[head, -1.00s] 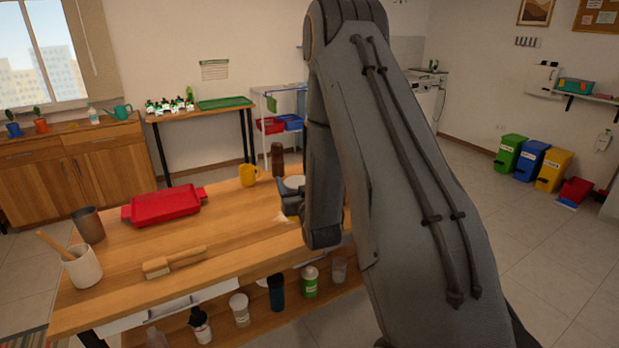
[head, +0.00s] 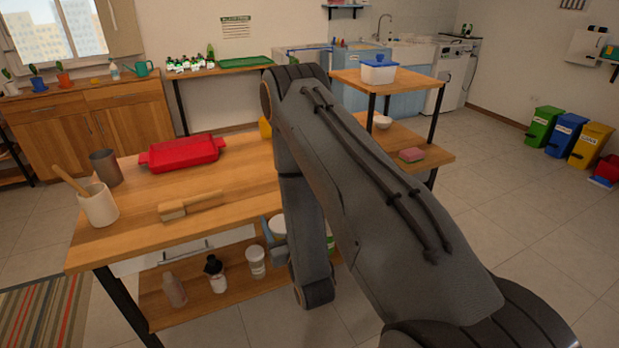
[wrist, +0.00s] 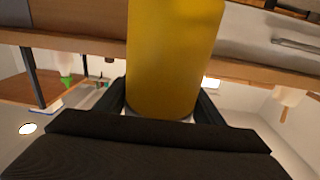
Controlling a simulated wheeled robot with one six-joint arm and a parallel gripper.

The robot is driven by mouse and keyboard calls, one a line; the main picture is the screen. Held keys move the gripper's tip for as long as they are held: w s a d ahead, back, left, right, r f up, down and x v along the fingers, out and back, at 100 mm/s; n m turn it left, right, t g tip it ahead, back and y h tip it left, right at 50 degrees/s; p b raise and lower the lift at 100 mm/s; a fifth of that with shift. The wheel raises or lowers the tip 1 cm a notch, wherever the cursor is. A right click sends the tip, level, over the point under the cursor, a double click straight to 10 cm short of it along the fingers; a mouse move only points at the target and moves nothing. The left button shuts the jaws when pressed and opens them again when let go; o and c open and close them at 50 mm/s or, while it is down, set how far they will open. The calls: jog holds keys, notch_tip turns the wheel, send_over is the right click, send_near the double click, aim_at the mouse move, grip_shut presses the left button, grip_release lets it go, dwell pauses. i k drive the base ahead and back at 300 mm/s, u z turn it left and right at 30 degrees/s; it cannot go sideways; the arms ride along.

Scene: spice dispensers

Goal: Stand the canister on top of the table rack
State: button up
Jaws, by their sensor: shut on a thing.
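A yellow canister (wrist: 175,60) fills the upper middle of the wrist view, with a pale rim at its lower end. My gripper (wrist: 160,110) is shut on it, one dark finger on each side. In the head view a white round top (head: 278,226) shows at my gripper (head: 268,236), beside the table's front edge; my arm hides the rest. A two-tier wooden rack with black legs stands to the right, behind my arm. Its upper shelf (head: 410,84) carries a white box with a blue lid (head: 379,70).
A white bowl (head: 381,121) and a pink sponge (head: 411,154) sit on the rack's lower level. The upper shelf's right side is bare.

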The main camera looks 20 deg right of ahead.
aim_at(410, 79)
jog(key=k, duration=0.5)
jog(key=z, duration=2.55)
jog(key=i, duration=1.45)
jog(key=u, duration=1)
